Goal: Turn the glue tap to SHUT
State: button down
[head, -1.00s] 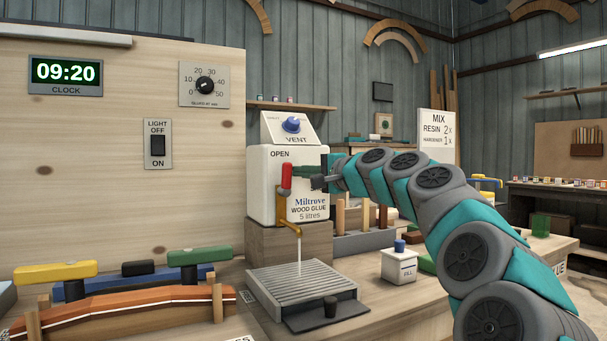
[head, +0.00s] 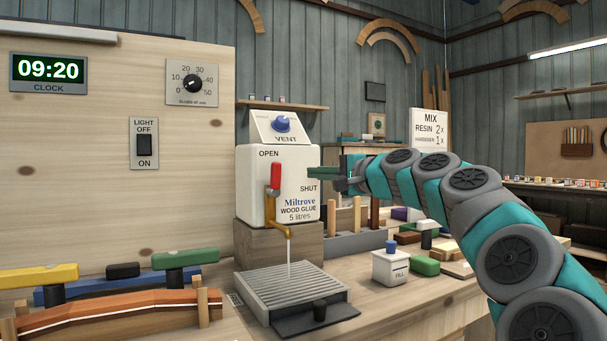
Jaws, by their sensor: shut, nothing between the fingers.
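The glue tap (head: 275,178) has a red-ended lever standing upright on the front of the white glue container (head: 301,202). OPEN is printed above and to the left of the lever, SHUT to its right. A thin pale stream runs from the brass spout (head: 289,231) down to the slatted drip tray (head: 292,284). My gripper (head: 314,173) is shut and empty, to the right of the lever and apart from it in the picture, above the SHUT lettering. How far it is from the container front is hard to tell.
A blue vent knob (head: 283,123) sits on top of the container. A white FILL box (head: 390,268) and a green block (head: 425,265) stand right of the tray. Clamps (head: 184,259) and a curved wooden stringer (head: 125,307) lie at the left.

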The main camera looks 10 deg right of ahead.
jog(key=v, duration=0.6)
jog(key=shift+s, duration=0.25)
jog(key=shift+d+f, duration=0.15)
